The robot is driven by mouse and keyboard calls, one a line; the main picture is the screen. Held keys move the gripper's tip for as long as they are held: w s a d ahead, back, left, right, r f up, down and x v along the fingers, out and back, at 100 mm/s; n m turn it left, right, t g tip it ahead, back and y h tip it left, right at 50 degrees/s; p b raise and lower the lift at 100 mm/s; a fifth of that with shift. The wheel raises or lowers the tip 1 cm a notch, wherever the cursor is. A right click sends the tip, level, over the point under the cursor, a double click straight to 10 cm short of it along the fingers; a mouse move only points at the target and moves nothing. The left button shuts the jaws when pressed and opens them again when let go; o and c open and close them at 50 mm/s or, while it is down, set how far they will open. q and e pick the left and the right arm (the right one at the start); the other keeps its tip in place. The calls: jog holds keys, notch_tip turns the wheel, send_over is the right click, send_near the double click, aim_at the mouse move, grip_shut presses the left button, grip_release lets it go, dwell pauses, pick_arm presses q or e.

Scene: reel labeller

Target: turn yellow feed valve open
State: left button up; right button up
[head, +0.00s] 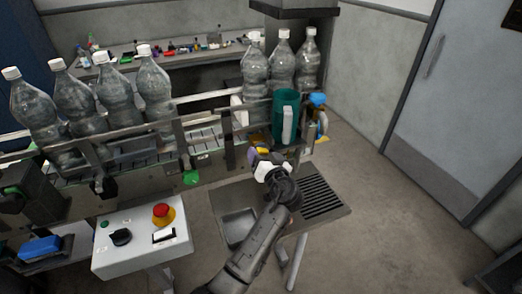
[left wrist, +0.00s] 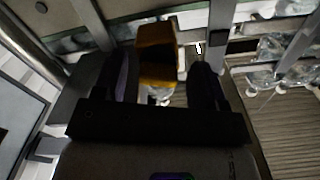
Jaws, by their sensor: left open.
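The yellow valve handle (head: 263,150) is at the front of the conveyor, below the green cylinder, and is partly hidden by my gripper. In the left wrist view the amber-yellow handle (left wrist: 157,50) stands between the two dark fingers. My left gripper (head: 260,158) is open at the handle, with one finger on each side of it. In the left wrist view the fingers of this gripper (left wrist: 164,75) appear apart from the handle; whether either touches it I cannot tell. My right gripper is not in view.
Clear bottles (head: 155,82) stand along the conveyor. A green cylinder (head: 286,115) rises just behind the gripper. A steel sink table (head: 335,211) with a drain grid lies below my arm. A white control box (head: 140,245) with a red button (head: 163,212) is at left.

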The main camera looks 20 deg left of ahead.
pick_arm(q)
jog(key=shift+w, duration=0.1)
jog(key=shift+c, duration=0.3)
jog(key=c, duration=0.9)
jog(key=n+b, duration=0.1)
jog(key=b, duration=0.2)
jog(key=shift+f, duration=0.25)
jog(key=shift+r+b, duration=0.1)
jog(key=shift+b, duration=0.2)
jog(key=shift+r, duration=0.1)
jog(key=o, duration=1)
jog(key=shift+c, duration=0.2)
